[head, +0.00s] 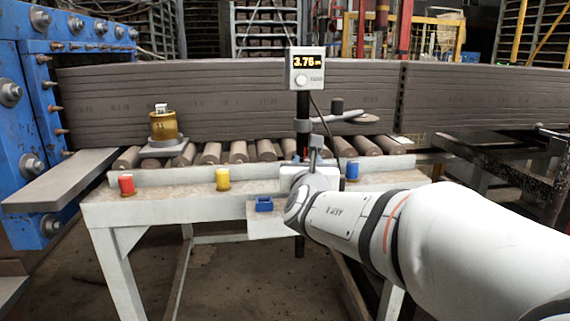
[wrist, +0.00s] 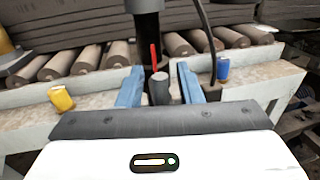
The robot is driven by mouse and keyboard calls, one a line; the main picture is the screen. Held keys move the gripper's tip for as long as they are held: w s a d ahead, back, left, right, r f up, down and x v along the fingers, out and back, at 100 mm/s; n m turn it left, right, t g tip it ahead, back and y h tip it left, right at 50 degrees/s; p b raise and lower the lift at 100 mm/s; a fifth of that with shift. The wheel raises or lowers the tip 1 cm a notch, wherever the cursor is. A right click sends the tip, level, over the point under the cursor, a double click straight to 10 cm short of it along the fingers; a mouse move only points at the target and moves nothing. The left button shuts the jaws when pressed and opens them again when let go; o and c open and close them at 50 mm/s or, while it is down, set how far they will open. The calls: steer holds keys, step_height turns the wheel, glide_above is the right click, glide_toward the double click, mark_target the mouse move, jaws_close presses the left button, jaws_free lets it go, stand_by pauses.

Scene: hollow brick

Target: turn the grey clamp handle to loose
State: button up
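The grey clamp handle (wrist: 159,90) shows in the wrist view as a short upright grey knob in front of a dark post (wrist: 149,35). A thin red marker (wrist: 153,57) stands just behind its top. My gripper (wrist: 160,90) is open, with one blue finger on each side of the handle and a visible gap on both sides. In the head view my gripper (head: 303,162) is at the foot of the post (head: 303,106), largely hidden by my own wrist. A grey knob (head: 316,142) shows just above it. The post carries a display (head: 306,68) reading about 3.76.
A roller conveyor (head: 239,152) and a long grey brick column (head: 220,100) lie behind. Red (head: 126,184), yellow (head: 222,179) and blue (head: 352,171) cylinders stand along the bench's front edge. A brass-coloured device (head: 163,126) is at left. A small blue block (head: 264,204) sits in front.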

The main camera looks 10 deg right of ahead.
steer(key=shift+w+d, duration=0.1)
steer(key=shift+w, duration=0.2)
steer(key=shift+c, duration=0.5)
jaws_close()
